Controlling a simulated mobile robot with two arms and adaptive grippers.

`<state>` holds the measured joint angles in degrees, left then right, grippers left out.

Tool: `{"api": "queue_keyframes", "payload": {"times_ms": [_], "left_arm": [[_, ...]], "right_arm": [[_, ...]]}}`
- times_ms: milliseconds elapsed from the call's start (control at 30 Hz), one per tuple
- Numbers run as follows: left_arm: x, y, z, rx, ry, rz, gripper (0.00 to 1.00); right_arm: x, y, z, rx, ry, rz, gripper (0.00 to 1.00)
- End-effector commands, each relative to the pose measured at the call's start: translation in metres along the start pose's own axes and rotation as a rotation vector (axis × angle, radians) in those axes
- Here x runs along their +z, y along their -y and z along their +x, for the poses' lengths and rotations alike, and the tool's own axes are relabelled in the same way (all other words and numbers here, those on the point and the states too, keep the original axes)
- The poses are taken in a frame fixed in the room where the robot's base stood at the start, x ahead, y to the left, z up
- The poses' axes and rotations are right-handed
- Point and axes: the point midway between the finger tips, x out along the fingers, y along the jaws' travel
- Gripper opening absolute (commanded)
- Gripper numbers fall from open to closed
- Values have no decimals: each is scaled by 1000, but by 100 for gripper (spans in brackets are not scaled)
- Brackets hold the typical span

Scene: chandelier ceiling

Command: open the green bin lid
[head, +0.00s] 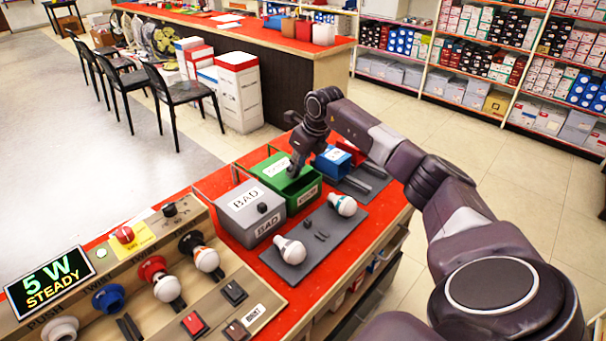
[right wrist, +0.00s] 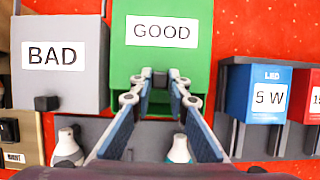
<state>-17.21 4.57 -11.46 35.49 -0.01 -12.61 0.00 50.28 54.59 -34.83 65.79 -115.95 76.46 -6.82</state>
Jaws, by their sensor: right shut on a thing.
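The green bin (head: 303,203) stands on the red counter, between the grey bin and the blue box. Its green lid (head: 268,179) has a white GOOD label, and the lid also fills the top middle of the right wrist view (right wrist: 160,62). My right gripper (head: 293,170) is at the lid's front edge. My left gripper is not in view.
A grey BAD bin (head: 248,212) with a black knob stands left of the green bin. A blue 5 W box (head: 332,162) is on the right. Bulbs (head: 289,249) lie on a grey mat in front. A test panel (head: 150,280) is at the lower left.

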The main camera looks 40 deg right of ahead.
Motion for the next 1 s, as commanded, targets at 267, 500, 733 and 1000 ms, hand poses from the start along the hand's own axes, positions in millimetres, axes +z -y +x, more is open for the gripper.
{"api": "queue_keyframes", "payload": {"times_ms": [267,500,733,1000], "left_arm": [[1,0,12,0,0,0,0],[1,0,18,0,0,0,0],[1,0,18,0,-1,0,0],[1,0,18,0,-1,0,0]], "right_arm": [[36,0,16,0,5,3,0],[54,0,22,-2,4,1,0],[58,0,23,-4,2,-1,0],[58,0,22,-4,2,-2,22]]}}
